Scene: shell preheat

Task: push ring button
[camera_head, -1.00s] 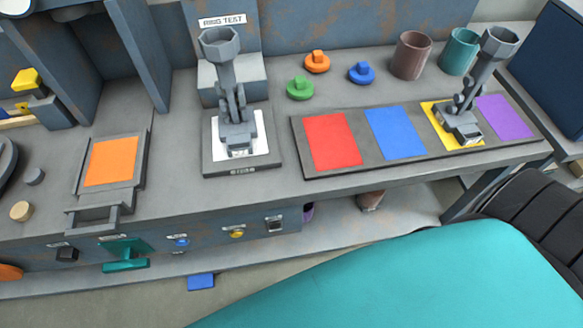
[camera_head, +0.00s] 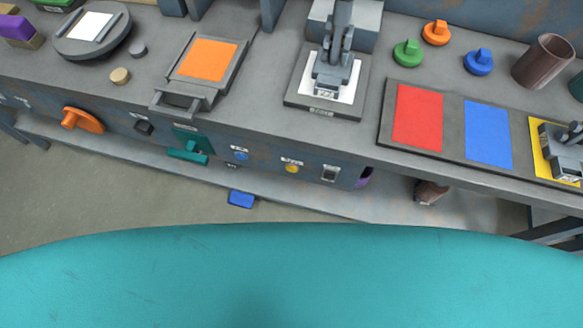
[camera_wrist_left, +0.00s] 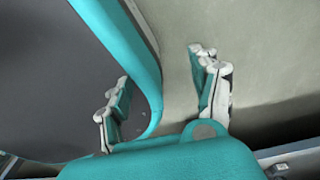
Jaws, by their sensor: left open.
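The grey bench front (camera_head: 215,135) carries several small labelled controls. My left gripper (camera_wrist_left: 161,70) shows only in the left wrist view. It is open and empty, with floor and part of my teal body behind it. My right gripper is not in view.
An orange handle (camera_head: 82,120) and a teal handle (camera_head: 188,150) stick out of the bench front. A blue block (camera_head: 241,199) lies below. On top are an orange pad (camera_head: 208,60), a red pad (camera_head: 418,118) and coloured knobs. Open floor (camera_head: 110,195) lies before the bench.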

